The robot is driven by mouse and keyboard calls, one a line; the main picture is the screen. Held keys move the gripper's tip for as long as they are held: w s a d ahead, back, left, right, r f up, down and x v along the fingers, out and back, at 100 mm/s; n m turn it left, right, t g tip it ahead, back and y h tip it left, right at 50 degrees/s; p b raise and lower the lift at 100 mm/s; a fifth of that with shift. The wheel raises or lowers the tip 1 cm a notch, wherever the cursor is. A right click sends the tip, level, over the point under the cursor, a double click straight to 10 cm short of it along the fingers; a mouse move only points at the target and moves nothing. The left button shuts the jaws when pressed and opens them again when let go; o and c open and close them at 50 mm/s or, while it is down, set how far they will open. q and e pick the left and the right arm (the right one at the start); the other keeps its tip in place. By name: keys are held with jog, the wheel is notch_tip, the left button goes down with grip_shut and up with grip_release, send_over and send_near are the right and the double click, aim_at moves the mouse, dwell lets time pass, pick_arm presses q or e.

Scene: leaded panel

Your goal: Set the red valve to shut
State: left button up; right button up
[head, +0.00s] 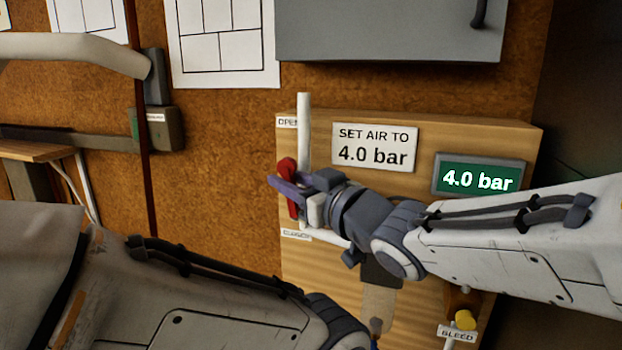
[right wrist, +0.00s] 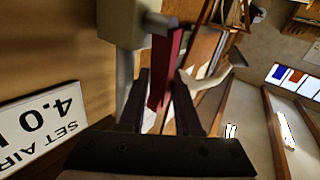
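The red valve's handle (head: 288,168) is on a pale upright pipe (head: 303,125) at the left of the wooden board, between a label reading OPEN (head: 287,122) above and a partly covered label (head: 296,235) below. My right gripper (head: 284,190) is at the handle and hides part of it. In the right wrist view the red handle (right wrist: 170,60) lies between the two dark fingers of my right gripper (right wrist: 163,85), which look closed on it. My left arm crosses the lower left of the head view; its gripper is out of view.
The wooden board (head: 470,135) carries a sign reading SET AIR TO 4.0 bar (head: 375,147) and a green display (head: 478,176) showing 4.0 bar. A yellow knob (head: 465,320) and BLEED label (head: 457,334) are low right. A grey cabinet (head: 390,30) hangs above.

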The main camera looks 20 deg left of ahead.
grip_shut()
dwell(1.4)
